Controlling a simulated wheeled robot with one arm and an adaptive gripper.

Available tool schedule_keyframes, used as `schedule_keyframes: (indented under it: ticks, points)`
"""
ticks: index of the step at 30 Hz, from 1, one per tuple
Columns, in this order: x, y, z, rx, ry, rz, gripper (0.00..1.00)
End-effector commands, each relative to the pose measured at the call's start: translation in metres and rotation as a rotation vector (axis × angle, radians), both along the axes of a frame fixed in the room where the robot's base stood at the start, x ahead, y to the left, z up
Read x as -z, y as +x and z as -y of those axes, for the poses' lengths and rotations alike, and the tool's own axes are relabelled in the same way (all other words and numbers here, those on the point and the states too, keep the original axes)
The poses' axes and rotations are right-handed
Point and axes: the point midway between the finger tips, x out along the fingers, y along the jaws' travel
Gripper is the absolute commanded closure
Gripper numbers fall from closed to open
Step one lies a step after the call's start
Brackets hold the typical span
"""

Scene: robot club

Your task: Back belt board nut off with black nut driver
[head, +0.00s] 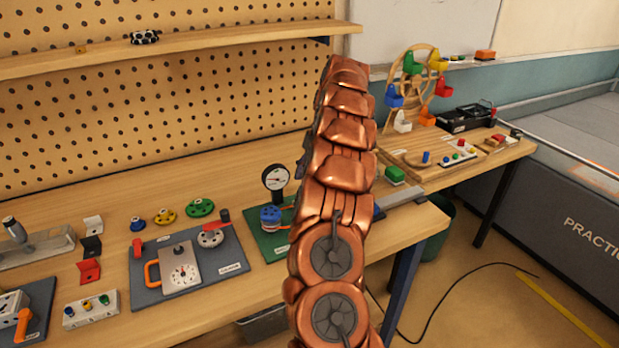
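I cannot make out the belt board or its back nut for certain. A grey-blue board (215,288) on the bench bears a metal box with a dial, an orange handle, a round grey disc and a red knob. Beside it, a green board (262,241) carries a blue round part and a dial gauge; my copper arm hides its right side. I cannot pick out a black nut driver. My arm rises through the middle of the head view, and my gripper does not show.
The wooden bench (110,208) also holds blue, yellow and green wheels (200,208), small red, black and white brackets (89,270) and a white block with coloured knobs (91,311). A toy Ferris wheel (420,85) stands back right. A cable (440,310) lies on the floor.

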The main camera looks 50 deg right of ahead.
Motion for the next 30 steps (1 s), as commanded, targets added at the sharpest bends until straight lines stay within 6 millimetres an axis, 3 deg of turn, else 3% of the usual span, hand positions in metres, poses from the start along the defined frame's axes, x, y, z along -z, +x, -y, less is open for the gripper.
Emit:
schedule_keyframes:
  ticks: [5,30]
  points:
    - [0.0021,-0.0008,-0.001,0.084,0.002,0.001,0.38]
    - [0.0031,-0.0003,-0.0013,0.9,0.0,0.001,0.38]
